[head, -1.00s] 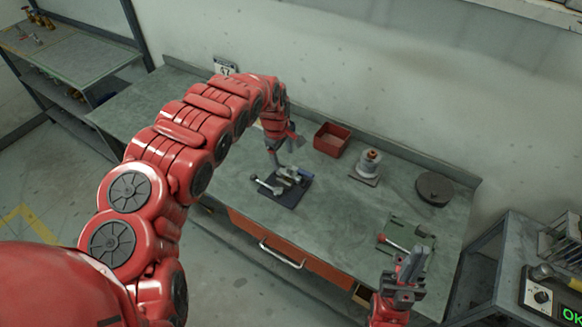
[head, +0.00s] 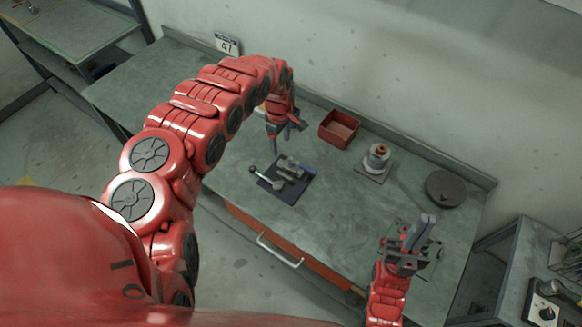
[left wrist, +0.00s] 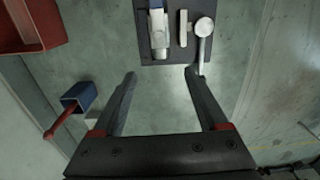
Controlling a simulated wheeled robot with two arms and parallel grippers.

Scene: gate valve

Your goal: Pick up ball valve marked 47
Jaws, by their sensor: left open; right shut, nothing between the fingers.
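A sign marked 47 (head: 228,45) stands at the back of the bench, against the wall. In the left wrist view, a blue square-ended part with a red handle (left wrist: 78,97) lies left of my fingers; I cannot tell whether it is the ball valve, and no number shows on it. In the head view my left arm hides that area. My left gripper (head: 284,134) is open and empty above the bench, behind the dark mat (head: 292,198); its spread fingers also show in the left wrist view (left wrist: 160,75). My right gripper (head: 416,235) is shut and empty at the front right.
The mat holds a lever with a round end (left wrist: 203,27) and blue and silver parts (left wrist: 158,30). A red bin (head: 338,128), a grey fixture on a plate (head: 376,160) and a dark disc (head: 445,188) stand along the back. The bench front is mostly clear.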

